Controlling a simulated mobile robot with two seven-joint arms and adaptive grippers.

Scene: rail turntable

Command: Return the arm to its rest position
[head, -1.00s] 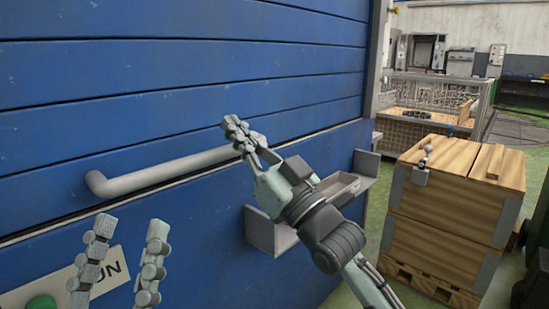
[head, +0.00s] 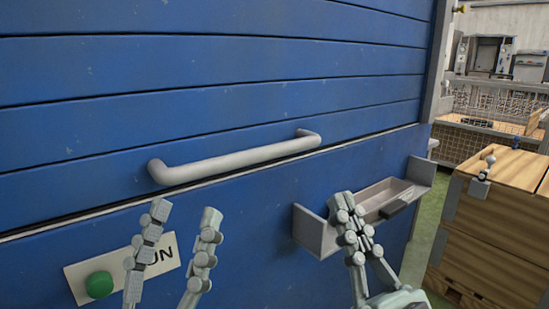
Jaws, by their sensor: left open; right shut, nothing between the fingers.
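My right gripper (head: 349,208) is shut and empty, with its fingertips together in front of the grey tray on the blue panel. It is apart from the grey bar handle (head: 240,160), which is fixed across the blue shutter (head: 200,70). My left gripper (head: 184,215) is open and empty at the lower left, its two fingers pointing up. Its fingers partly cover a label plate (head: 82,272) with a green button (head: 99,284); the letters "UN" show on it. Most of both arms is out of the frame.
The grey tray (head: 312,232) juts out from the blue panel and holds a small dark item (head: 402,203). Wooden crates (head: 490,235) stand at the right, with a small jointed metal piece (head: 481,186) on them. A wire mesh container (head: 460,145) stands behind.

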